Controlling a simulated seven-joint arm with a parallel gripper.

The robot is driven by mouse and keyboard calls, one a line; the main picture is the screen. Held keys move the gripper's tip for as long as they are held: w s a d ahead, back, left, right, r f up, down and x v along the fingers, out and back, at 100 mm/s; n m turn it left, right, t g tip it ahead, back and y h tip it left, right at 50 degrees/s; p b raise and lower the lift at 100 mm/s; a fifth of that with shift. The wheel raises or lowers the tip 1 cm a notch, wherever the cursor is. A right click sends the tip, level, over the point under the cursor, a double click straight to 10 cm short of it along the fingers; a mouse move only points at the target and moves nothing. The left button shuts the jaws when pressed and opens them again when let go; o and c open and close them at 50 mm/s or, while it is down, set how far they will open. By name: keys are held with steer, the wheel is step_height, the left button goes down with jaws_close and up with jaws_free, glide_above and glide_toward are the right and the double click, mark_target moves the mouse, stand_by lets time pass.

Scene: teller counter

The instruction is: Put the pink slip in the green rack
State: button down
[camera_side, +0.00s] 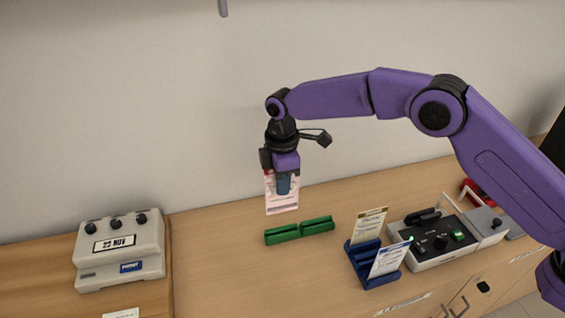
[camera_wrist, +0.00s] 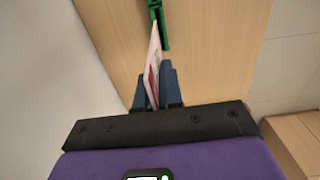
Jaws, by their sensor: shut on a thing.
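The pink slip (camera_side: 281,205) hangs upright from my gripper (camera_side: 284,184), which is shut on its upper part. In the side view the slip is just above and slightly behind or left of the green rack (camera_side: 300,230), with its lower edge in the air. The green rack is a low holder with a slot, standing on the counter. In the wrist view the pink slip (camera_wrist: 153,62) shows nearly edge-on between the blue fingers of my gripper (camera_wrist: 156,95). Part of the green rack (camera_wrist: 159,22) shows beyond the slip at the top.
A blue rack (camera_side: 364,258) to the right holds a cream slip (camera_side: 369,225) and a white-blue slip (camera_side: 389,259). A grey device (camera_side: 440,238) stands further right. A date machine (camera_side: 120,250) stands at the left. The counter (camera_side: 225,265) in front of the green rack is clear.

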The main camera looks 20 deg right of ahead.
mark_target(282, 204)
steer(key=shift+f, duration=3.35)
steer(key=shift+f, duration=0.35)
steer(key=shift+f, duration=1.45)
steer(key=shift+f, duration=0.1)
steer(key=c, duration=1.2)
jaws_free()
